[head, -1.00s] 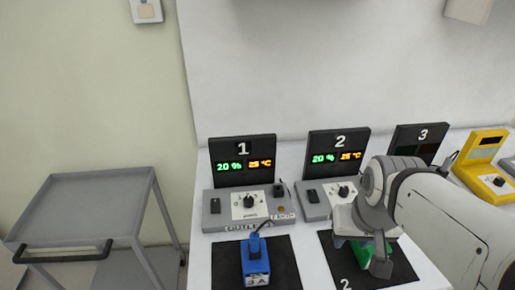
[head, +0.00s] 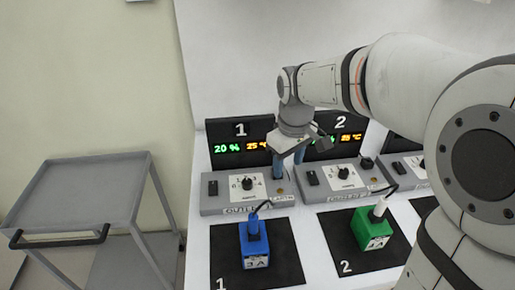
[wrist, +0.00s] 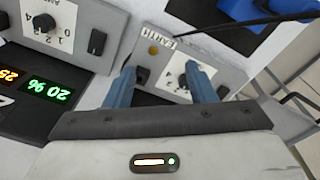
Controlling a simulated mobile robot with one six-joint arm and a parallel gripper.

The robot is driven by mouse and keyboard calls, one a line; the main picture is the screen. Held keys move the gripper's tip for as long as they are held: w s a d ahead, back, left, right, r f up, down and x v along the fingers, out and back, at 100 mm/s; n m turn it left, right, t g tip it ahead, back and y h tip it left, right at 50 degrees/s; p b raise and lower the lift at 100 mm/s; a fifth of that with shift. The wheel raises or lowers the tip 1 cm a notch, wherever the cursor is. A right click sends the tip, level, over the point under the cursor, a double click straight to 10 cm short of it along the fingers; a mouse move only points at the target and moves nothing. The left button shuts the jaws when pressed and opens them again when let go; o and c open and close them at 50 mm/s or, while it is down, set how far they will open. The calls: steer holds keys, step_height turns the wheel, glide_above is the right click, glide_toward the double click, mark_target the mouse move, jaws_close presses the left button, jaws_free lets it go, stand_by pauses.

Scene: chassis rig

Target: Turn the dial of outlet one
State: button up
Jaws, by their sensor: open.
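Outlet one is the grey box (head: 252,194) in front of the black display marked 1 (head: 240,130), which reads 20 % and about 25 °C. Its small black dial (head: 247,183) sits on a white scale plate. My gripper (head: 288,171) is open and empty, pointing down at the right end of outlet one. In the wrist view the two blue fingers (wrist: 160,70) reach over outlet one. Its dial (wrist: 183,80) shows between them, nearer the right finger and partly hidden by it. I cannot tell any contact.
Outlet two (head: 342,180) stands just to the right, with its own dial and display. A blue block (head: 254,246) and a green block (head: 372,232), both with cables, stand on black mats in front. A grey cart (head: 80,195) stands at the left.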

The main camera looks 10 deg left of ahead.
mark_target(247, 181)
steer(key=w+a+f+n, duration=0.1)
steer(key=a, duration=0.2)
steer(key=w+a+f+n, duration=0.2)
steer(key=a, duration=0.2)
steer(key=w+a+f+n+g, duration=0.1)
steer(key=w+a, duration=0.1)
steer(key=a, duration=0.1)
steer(key=shift+w+a+f+n+b, duration=0.1)
steer(key=shift+a+f+n+b, duration=0.3)
steer(key=shift+a+f, duration=0.15)
steer(key=shift+f, duration=0.2)
step_height(247, 181, down, 7)
steer(key=shift+f, duration=0.1)
